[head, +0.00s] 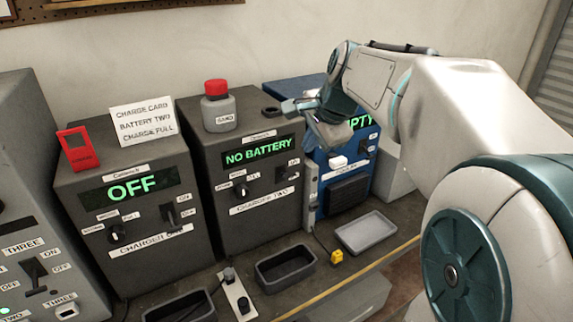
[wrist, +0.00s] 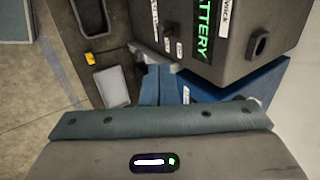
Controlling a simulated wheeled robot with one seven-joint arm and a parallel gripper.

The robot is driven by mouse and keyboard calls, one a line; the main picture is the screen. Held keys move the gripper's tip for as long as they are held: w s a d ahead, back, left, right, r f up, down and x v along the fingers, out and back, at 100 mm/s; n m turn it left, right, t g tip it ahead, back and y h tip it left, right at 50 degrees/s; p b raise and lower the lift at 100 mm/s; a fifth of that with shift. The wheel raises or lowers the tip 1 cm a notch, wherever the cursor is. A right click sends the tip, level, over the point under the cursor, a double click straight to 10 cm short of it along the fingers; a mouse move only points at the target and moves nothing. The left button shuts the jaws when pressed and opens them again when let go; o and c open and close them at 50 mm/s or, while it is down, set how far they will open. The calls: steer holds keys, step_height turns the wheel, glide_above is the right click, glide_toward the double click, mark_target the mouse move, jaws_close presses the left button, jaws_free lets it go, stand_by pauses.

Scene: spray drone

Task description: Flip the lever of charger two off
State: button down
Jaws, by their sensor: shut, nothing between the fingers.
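Charger two (head: 262,226) is the dark grey box in the middle of the head view, with a green NO BATTERY display (head: 260,154). Its small dark lever (head: 281,174) is on the right of the front panel, beside ON and OFF labels. I cannot tell which way the lever points. A round knob (head: 241,190) is left of it. My gripper (head: 290,106) is shut and empty, near the top right edge of charger two, above and apart from the lever. The wrist view shows charger two (wrist: 235,62) turned sideways, with its display partly cut off.
Charger one (head: 130,262), showing OFF, stands to the left. A blue machine (head: 322,205) stands close on the right, under my arm. A red-capped bottle (head: 218,108) is on top of charger two. A black tray (head: 286,268), grey tray (head: 366,232) and yellow plug (head: 336,257) lie in front.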

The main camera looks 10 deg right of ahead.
mark_target(290, 176)
steer(key=p+x, duration=0.1)
steer(key=x, duration=1.2)
steer(key=shift+f+b, duration=0.25)
steer(key=shift+b, duration=0.25)
